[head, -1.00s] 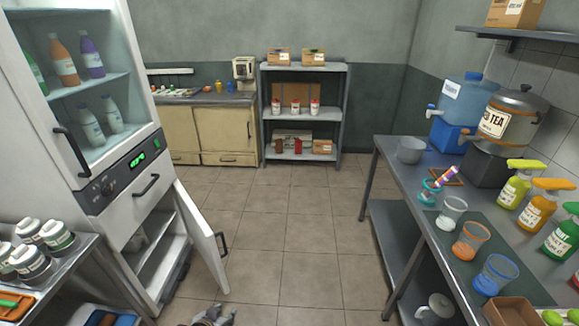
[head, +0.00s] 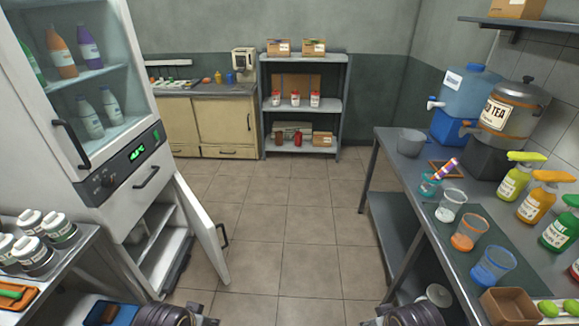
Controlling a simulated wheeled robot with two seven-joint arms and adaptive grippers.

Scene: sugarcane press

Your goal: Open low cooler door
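The white cooler (head: 95,130) stands at the left with its glass upper section shut. Its low door (head: 203,230) is swung well out from the body, with a dark handle (head: 223,236) on its outer face. The low compartment (head: 165,255) is visible inside, with pale shelves. My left gripper (head: 205,318) is only partly visible at the bottom edge, below the door and apart from it. My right gripper (head: 374,318) is also mostly cut off at the bottom edge, near the right table. The fingers of both are hidden.
A side table (head: 84,245) with jars stands at the front left. A long metal table (head: 395,160) with cups, spray bottles and dispensers runs along the right. A shelf rack (head: 345,105) and a counter (head: 225,97) stand at the back. The tiled floor (head: 285,235) between is clear.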

